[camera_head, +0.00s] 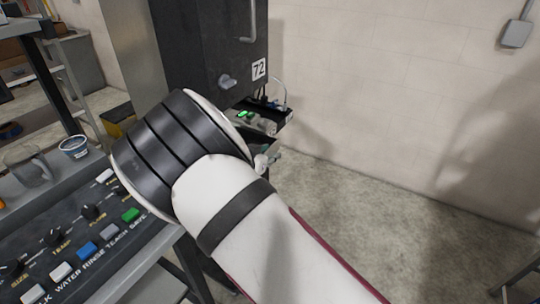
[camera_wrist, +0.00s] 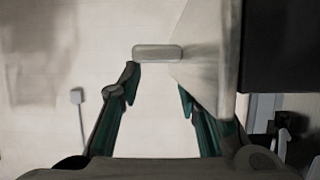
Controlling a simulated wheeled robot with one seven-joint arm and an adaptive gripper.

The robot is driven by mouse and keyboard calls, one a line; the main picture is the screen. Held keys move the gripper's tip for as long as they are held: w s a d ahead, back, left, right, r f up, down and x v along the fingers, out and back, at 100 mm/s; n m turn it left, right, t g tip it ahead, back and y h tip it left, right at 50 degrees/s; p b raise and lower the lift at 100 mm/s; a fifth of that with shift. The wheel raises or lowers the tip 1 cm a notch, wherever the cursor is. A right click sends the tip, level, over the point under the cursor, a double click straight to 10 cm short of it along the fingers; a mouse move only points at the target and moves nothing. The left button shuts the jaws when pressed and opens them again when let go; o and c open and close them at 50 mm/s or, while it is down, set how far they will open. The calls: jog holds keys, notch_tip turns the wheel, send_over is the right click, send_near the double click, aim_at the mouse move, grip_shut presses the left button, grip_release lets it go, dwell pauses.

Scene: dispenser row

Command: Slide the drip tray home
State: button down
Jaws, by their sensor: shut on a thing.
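In the wrist view, a pale grey bar like a handle (camera_wrist: 157,52) lies at the fingertips of my gripper (camera_wrist: 158,82). It joins a pale slanting panel (camera_wrist: 208,50) to its right, which looks like the drip tray. My fingers stand apart on either side of the bar and are shut on it; the exact contact is hard to see. A grey edge (camera_head: 268,147), perhaps the tray, juts out low on the dark dispenser (camera_head: 215,45).
A dark shelf with a green light (camera_head: 245,115) juts from the dispenser below the label 72 (camera_head: 259,69). A button panel (camera_head: 75,250), a glass mug (camera_head: 27,165) and a small cup (camera_head: 73,147) are at left. Open floor (camera_head: 370,210) lies to the right, before a pale wall.

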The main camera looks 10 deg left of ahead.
jog(key=shift+w+a+b, duration=0.25)
jog(key=shift+a+b, duration=0.2)
jog(key=shift+a, duration=0.35)
jog(key=shift+w+a+b, duration=0.3)
jog(key=shift+a+b, duration=0.1)
jog(key=shift+a, duration=0.45)
jog(key=shift+w+a+b, duration=0.25)
jog(key=shift+a+b, duration=0.2)
jog(key=shift+a, duration=0.35)
jog(key=c, duration=1.1)
grip_release()
jog(key=shift+s, duration=0.1)
